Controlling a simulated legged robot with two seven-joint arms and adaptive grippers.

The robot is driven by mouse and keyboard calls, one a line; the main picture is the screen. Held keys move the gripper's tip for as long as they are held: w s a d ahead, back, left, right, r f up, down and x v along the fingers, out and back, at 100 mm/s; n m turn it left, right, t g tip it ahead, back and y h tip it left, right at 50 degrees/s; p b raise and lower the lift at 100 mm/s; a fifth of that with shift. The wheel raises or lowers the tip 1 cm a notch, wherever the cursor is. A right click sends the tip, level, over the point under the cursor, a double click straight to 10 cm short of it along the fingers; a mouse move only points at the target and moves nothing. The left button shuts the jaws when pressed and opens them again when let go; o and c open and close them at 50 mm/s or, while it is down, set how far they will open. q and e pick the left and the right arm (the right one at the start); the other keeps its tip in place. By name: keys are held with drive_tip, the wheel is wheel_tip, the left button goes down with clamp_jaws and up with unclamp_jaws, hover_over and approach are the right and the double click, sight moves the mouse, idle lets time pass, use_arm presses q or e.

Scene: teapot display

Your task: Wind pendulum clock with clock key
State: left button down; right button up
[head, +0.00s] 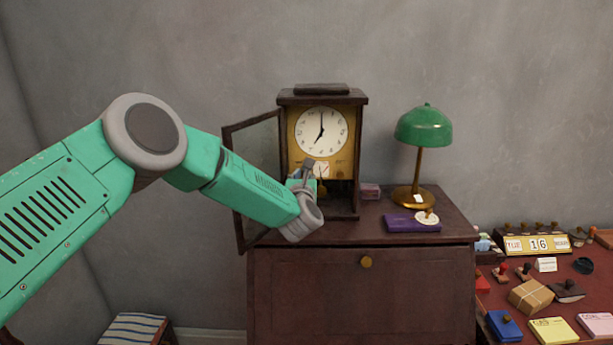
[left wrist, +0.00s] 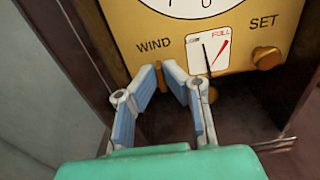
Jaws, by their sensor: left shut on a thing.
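The pendulum clock (head: 348,117) stands upright on the cabinet. Its face reads about seven o'clock, and its glass door (head: 257,150) is swung open to the left. In the left wrist view, the gold front (left wrist: 130,20) carries the words WIND and SET, a knob (left wrist: 267,57) under SET, and a white gauge (left wrist: 208,52) with a dark needle and a red line near FULL. My left gripper (head: 309,170) is at the gold front. Its fingertips (left wrist: 165,78) are shut below WIND on what seems to be the clock key, mostly hidden between them. My right gripper is out of view.
A lower red desk (head: 600,260) at right holds stamps and a parcel. The open door is close to my left arm.

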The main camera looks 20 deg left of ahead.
use_arm(q)
drive_tip(key=m+b, duration=0.2)
drive_tip(key=m, duration=0.4)
drive_tip(key=m+b, duration=0.3)
drive_tip(key=m, duration=0.4)
drive_tip(key=m+b, duration=0.2)
drive_tip(key=m, duration=0.4)
drive_tip(key=shift+w+d+f, duration=0.1)
drive_tip(key=shift+d+f, duration=0.2)
drive_tip(key=shift+m, duration=0.4)
drive_tip(key=c, duration=2)
unclamp_jaws()
drive_tip(key=shift+r, duration=0.1)
